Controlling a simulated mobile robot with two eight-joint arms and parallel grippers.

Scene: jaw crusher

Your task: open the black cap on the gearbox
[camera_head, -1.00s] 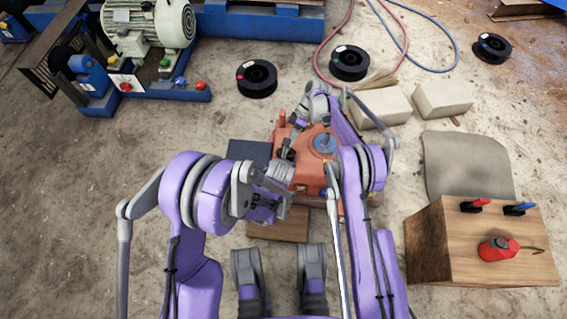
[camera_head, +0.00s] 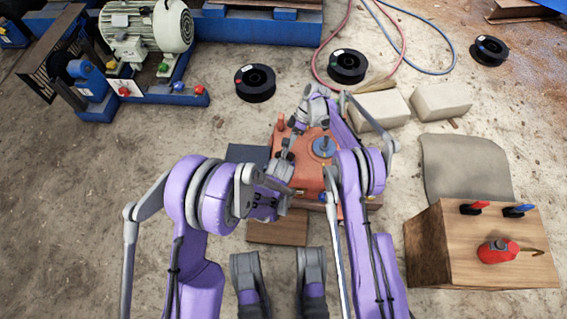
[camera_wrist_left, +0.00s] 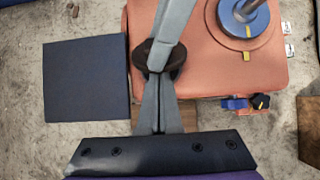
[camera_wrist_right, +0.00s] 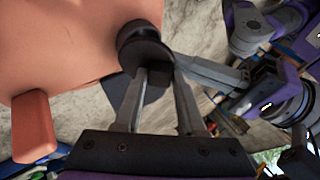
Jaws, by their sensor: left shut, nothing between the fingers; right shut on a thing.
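The orange gearbox (camera_head: 309,177) stands on the floor in front of me, with a blue and grey round fitting (camera_head: 323,147) on top. The black cap (camera_wrist_right: 140,40) is at the gearbox's edge in the right wrist view, and it also shows in the left wrist view (camera_wrist_left: 177,58). My right gripper (camera_wrist_right: 150,74) is shut on the black cap, fingers on either side of it. My left gripper (camera_wrist_left: 158,80) is shut and empty, its tips close beside the cap; contact is unclear. In the head view the grippers largely hide the cap.
A dark flat plate (camera_wrist_left: 85,80) lies left of the gearbox. A wooden box (camera_head: 440,250) with a red item (camera_head: 497,251) stands at right. Pale blocks (camera_head: 378,110), black spools (camera_head: 255,83) and a motor rig (camera_head: 150,30) lie farther off. Both arms are close together.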

